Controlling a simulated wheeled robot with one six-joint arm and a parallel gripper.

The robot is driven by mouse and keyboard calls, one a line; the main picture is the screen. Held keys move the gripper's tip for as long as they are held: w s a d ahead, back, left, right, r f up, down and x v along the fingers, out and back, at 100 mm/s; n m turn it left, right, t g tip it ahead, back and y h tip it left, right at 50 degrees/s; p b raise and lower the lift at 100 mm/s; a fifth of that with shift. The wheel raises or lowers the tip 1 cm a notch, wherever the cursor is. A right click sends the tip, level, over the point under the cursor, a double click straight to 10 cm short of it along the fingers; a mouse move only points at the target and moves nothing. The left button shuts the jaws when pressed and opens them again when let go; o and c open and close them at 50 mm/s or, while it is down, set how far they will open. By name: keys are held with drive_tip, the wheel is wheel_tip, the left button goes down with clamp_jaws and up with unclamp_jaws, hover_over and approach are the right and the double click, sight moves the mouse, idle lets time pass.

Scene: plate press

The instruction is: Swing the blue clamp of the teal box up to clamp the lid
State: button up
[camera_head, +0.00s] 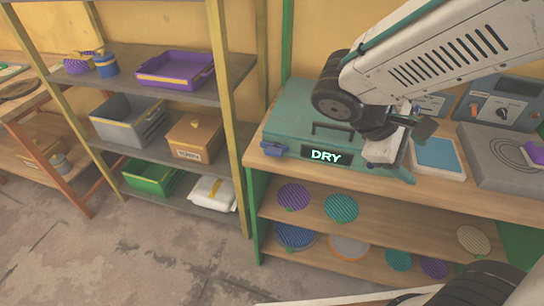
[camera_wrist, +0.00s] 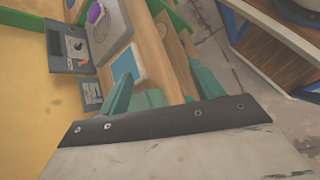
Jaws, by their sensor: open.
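The teal box (camera_head: 290,123) sits on the bench top with its lid down and a dark handle on the lid. Its front carries a lit sign (camera_head: 326,156) reading DRY. The blue clamp (camera_head: 274,150) sticks out low at the box's front left corner and is not swung up over the lid. My gripper (camera_head: 388,152) is over the box's right end, well to the right of the clamp, and hides part of that end. In the wrist view my gripper (camera_wrist: 162,88) shows two teal fingers spread apart, with nothing held between them.
A blue-and-white pad (camera_head: 437,154) lies right of the box, beside a grey slab (camera_head: 490,150). Control boxes (camera_head: 502,100) stand behind them. Shelves below hold several round patterned plates (camera_head: 341,208). A storage rack with bins (camera_head: 130,120) stands to the left.

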drive_tip(key=w+a+f+n+t+h, duration=0.2)
drive_tip(key=w+a+n+t+h, duration=0.1)
drive_tip(key=w+a+n, duration=0.15)
drive_tip(key=n+t+y, duration=0.6)
drive_tip(key=n+t, duration=0.9)
drive_tip(key=n, duration=0.3)
approach(273, 154)
drive_tip(key=w, duration=0.1)
drive_tip(key=x, duration=0.7)
drive_tip(key=shift+w+d, duration=0.3)
drive_tip(key=c, duration=1)
